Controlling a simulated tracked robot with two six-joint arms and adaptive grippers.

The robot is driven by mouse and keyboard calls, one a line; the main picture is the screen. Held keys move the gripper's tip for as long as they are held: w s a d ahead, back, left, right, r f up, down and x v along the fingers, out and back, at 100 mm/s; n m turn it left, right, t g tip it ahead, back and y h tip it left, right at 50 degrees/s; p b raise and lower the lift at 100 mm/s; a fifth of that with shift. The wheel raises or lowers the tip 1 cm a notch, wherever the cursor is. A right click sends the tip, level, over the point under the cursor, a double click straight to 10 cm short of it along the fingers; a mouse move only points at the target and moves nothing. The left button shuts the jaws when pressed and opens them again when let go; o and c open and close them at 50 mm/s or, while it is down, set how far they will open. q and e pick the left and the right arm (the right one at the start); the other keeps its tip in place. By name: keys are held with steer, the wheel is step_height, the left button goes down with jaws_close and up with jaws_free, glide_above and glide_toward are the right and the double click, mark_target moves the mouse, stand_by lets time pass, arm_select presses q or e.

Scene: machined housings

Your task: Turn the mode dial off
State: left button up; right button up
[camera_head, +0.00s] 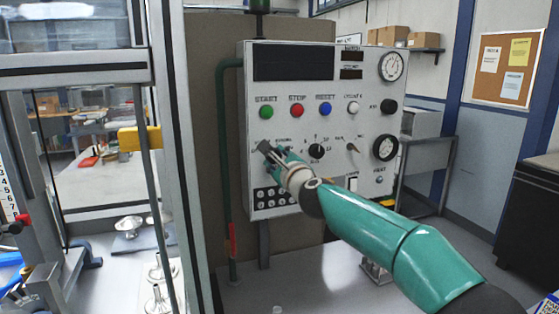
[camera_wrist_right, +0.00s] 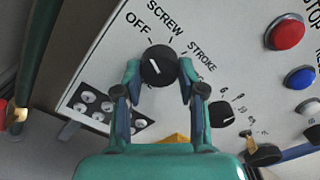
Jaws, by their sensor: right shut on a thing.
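The mode dial (camera_wrist_right: 158,66) is a round black knob on the white control panel (camera_head: 300,215). The labels OFF, SCREW and STROKE are printed around it in the right wrist view. A short white mark on the dial slants to the upper left, on the OFF side. My right gripper (camera_wrist_right: 158,80) has its fingers on either side of the dial and is shut on it. In the head view, my right gripper (camera_head: 274,158) reaches the panel's left part and the fingers largely hide the dial. My left gripper is not in view.
Green START (camera_head: 266,112), red STOP (camera_head: 297,110) and blue RESET (camera_head: 325,109) buttons sit above the dial. Another black knob (camera_head: 316,151) is to its right. A socket block (camera_head: 271,198) lies below. A metal frame (camera_head: 172,150) stands to the panel's left.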

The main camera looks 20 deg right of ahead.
stand_by(0.3)
steer(key=o, duration=1.1)
steer(key=shift+a, duration=0.1)
steer(key=shift+o, duration=0.2)
steer(key=shift+s, duration=0.15)
steer(key=s, duration=1.1)
steer(key=shift+s+d, duration=0.25)
steer(key=shift+s, duration=0.1)
